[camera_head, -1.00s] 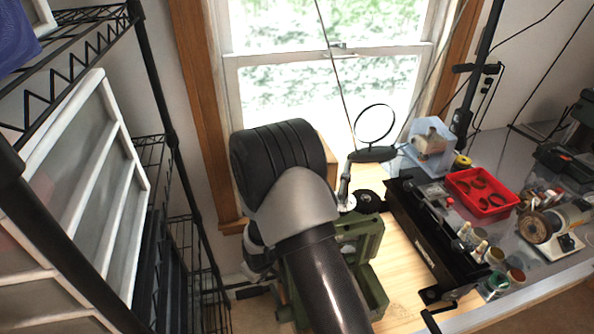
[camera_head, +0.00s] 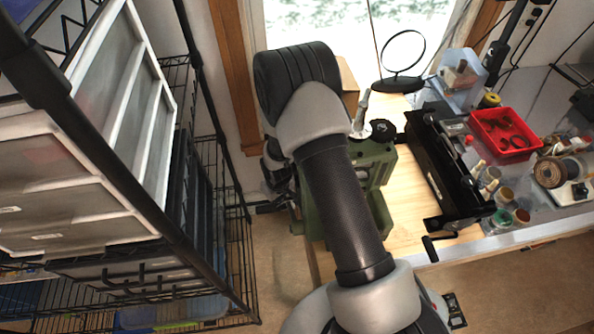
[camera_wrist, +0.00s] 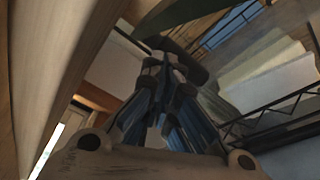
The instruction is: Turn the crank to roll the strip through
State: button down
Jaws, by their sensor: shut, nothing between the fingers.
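A green machine (camera_head: 372,160) stands at the left end of the wooden bench, partly hidden behind my arm. A black handle (camera_head: 268,207) sticks out at its left, close below my gripper (camera_head: 277,175). My gripper is shut and empty; I cannot tell whether it touches the handle. My arm covers part of it in the head view. In the wrist view, my gripper's dark fingers (camera_wrist: 165,75) fill the middle. A long black device (camera_head: 445,165) with a crank handle (camera_head: 437,245) at its front end stands to the right. I cannot clearly make out the strip.
A wire shelf rack (camera_head: 195,230) with pale-framed bins stands close at left. On the bench are a ring magnifier (camera_head: 402,80), a red tray (camera_head: 503,135), small jars (camera_head: 510,215) and a spool (camera_head: 550,172). Bare wood (camera_head: 408,225) shows between the green machine and the black device.

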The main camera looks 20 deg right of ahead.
jog(key=w+r+m, duration=0.5)
jog(key=r+m, duration=0.1)
jog(key=r, duration=0.3)
notch_tip(320, 180, down, 12)
jog(key=s+a+b, duration=0.1)
jog(key=a+b, duration=0.1)
jog(key=b, duration=0.3)
jog(key=shift+a+r+n+t+h, duration=0.15)
jog(key=shift+r+n+t+h, duration=0.15)
jog(key=shift+h, duration=0.1)
jog(key=shift+s, duration=0.1)
